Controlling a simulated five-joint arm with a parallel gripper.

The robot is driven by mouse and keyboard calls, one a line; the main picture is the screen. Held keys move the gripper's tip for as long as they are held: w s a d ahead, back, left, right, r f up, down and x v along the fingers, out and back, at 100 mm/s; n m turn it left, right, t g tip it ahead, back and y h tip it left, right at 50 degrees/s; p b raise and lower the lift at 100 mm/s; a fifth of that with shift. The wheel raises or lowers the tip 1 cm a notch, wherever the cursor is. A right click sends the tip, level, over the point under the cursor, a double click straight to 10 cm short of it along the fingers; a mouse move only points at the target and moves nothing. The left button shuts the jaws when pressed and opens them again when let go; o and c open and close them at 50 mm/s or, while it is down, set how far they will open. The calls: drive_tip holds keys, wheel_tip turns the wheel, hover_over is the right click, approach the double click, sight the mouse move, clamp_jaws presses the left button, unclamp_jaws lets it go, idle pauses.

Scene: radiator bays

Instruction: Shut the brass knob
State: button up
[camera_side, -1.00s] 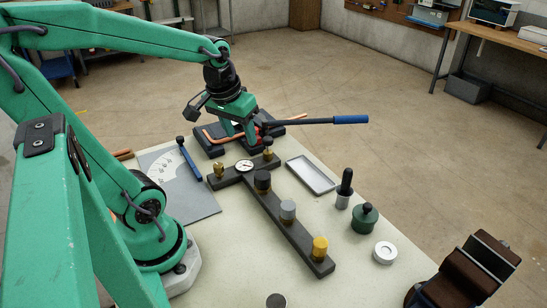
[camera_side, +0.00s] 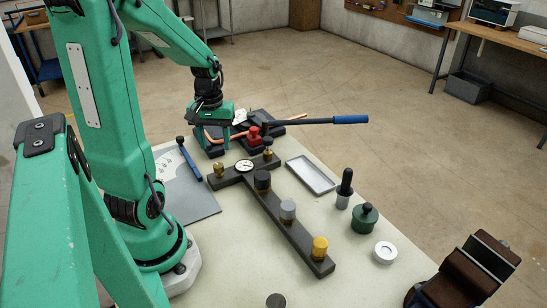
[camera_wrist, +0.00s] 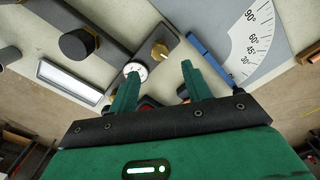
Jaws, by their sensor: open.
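The brass knob (camera_side: 320,247) is a yellow ribbed cap at the near end of a dark manifold bar (camera_side: 300,240) in the side view. A grey knob (camera_side: 287,210) and a black knob (camera_side: 262,180) stand farther along the same bar. A smaller brass fitting (camera_side: 218,170) stands at the left end of the crossbar; it also shows in the wrist view (camera_wrist: 160,50). My gripper (camera_side: 212,140) is open and empty, beyond the crossbar and well away from the brass knob. Both fingers show in the wrist view (camera_wrist: 160,70), where I cannot make out the brass knob.
A dial gauge (camera_side: 244,166) sits on the crossbar. Behind it are a red block (camera_side: 254,135) and a blue-handled lever (camera_side: 350,120). A shallow tray (camera_side: 311,175), a green pot (camera_side: 364,217) and a white ring (camera_side: 385,253) stand right of the bar.

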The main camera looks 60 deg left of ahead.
sight(218, 165)
drive_tip(key=shift+f, duration=3.8)
drive_tip(key=shift+c, duration=0.4)
drive_tip(key=c, duration=0.9)
